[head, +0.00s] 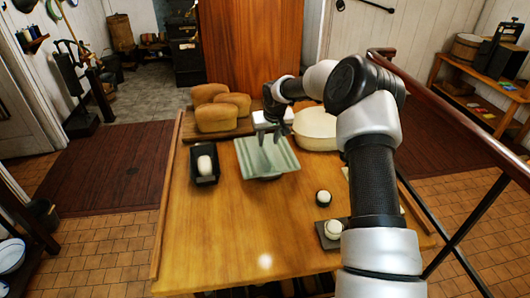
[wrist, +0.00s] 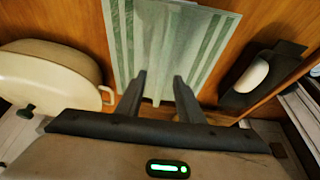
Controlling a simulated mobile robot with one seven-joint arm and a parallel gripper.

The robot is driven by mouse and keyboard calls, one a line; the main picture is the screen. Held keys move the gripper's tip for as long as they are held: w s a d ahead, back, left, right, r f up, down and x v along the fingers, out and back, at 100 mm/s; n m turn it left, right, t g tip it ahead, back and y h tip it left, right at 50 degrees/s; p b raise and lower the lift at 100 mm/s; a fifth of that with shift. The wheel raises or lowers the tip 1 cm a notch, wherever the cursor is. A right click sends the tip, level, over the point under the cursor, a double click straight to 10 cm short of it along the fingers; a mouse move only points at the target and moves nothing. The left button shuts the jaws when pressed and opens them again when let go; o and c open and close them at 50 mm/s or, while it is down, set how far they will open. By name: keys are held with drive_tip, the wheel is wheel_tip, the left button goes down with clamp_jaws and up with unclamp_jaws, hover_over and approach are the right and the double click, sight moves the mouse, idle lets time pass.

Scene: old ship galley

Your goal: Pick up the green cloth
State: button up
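The green cloth (head: 266,158) is a flat, pale green square with darker green stripes. It lies near the middle of the wooden table, with a dark shape showing under its front edge. It also shows in the wrist view (wrist: 165,40), at the top middle. My gripper (head: 268,136) is over the far part of the cloth, pointing down. I cannot tell whether the fingertips touch the cloth.
Left of the cloth is a black tray (head: 204,176) with a white item. Bread loaves (head: 217,115) sit on a board behind. A cream pot (head: 316,128) stands close on the right. The table (head: 230,240) is clear at front left; small dark-and-white items (head: 323,197) lie at front right.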

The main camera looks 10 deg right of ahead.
sight(265, 147)
drive_tip(key=x, duration=0.2)
drive_tip(key=p+x, duration=0.1)
drive_tip(key=x, duration=0.1)
drive_tip(key=shift+w+a, duration=0.15)
drive_tip(key=shift+a, duration=0.2)
drive_tip(key=shift+w+f, duration=0.25)
drive_tip(key=shift+f, duration=0.3)
clamp_jaws()
